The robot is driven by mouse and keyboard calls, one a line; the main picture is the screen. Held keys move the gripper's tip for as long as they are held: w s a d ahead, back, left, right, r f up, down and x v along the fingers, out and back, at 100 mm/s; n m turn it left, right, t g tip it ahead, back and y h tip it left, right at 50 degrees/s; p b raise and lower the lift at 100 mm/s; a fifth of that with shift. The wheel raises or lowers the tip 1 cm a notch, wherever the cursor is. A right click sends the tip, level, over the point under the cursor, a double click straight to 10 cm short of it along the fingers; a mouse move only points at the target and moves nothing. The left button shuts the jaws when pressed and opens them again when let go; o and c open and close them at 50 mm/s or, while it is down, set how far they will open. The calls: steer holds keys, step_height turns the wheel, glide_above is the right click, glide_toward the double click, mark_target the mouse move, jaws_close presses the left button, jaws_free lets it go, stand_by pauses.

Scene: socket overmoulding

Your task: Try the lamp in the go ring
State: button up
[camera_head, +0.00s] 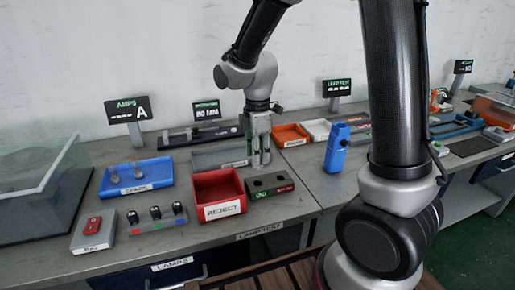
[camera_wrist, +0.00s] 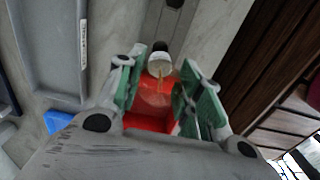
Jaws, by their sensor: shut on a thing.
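My gripper (camera_head: 260,160) points down over the bench, just behind the dark gauge block (camera_head: 270,186), which has round holes on top and green and red marks on its front. In the wrist view, the green-padded fingers of my gripper (camera_wrist: 160,95) are shut on a lamp (camera_wrist: 158,84), a clear glass bulb with a pale collar and dark end. The lamp points away from the palm, apart from any hole as far as I can tell. In the head view the fingers hide the lamp. A grey block (camera_wrist: 176,14) with a dark opening shows ahead of it.
The red reject bin (camera_head: 221,211) stands left of the gauge block. A grey tray (camera_head: 205,162) lies behind, and a blue tray (camera_head: 116,187) with small items is farther left. A grey rack (camera_head: 140,228) holds several dark-topped pieces. A blue device (camera_head: 336,147) stands right.

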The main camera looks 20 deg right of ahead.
mark_target(258, 167)
steer(key=shift+f, duration=2.4)
steer(key=shift+f, duration=0.25)
stand_by(0.4)
steer(key=shift+r, duration=0.3)
steer(key=shift+f, duration=0.25)
stand_by(2.2)
steer(key=shift+r, duration=0.25)
steer(key=shift+f, duration=0.4)
stand_by(1.5)
